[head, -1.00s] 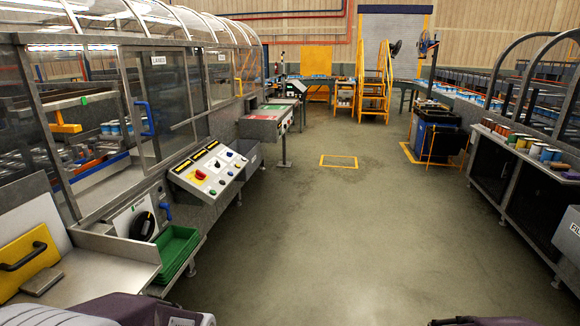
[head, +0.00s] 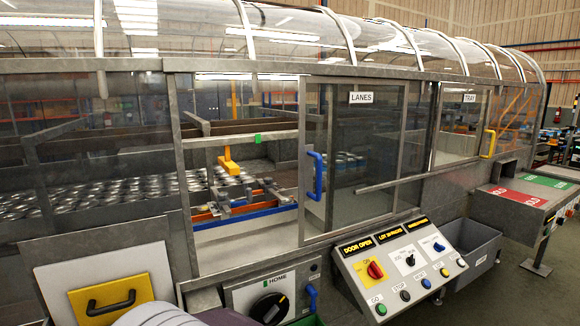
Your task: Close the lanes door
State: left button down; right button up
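The lanes door (head: 361,150) is a clear framed sliding panel with a "LANES" label, in the middle of the head view. A blue vertical handle (head: 315,175) is on its left edge. The door stands open, with an uncovered opening (head: 240,235) to its left. Through the opening I see a yellow hanging part (head: 228,160), an orange and blue mechanism and rows of metal cans. Neither gripper shows; only a grey and purple piece of my own body is at the bottom left.
A sloped control panel (head: 402,262) with a red knob and a lit "DOOR OPEN" label juts out below the door. A black rotary knob (head: 269,308) and a yellow plate with a black handle (head: 110,300) are lower left. The tray door (head: 462,125) is at right, above a grey bin (head: 475,250).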

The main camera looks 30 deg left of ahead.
aim_at(306, 154)
jog(key=i+j+u, duration=0.1)
jog(key=i, duration=0.6)
jog(key=i+j, duration=0.15)
jog(key=i, duration=0.55)
jog(key=j+u, duration=0.05)
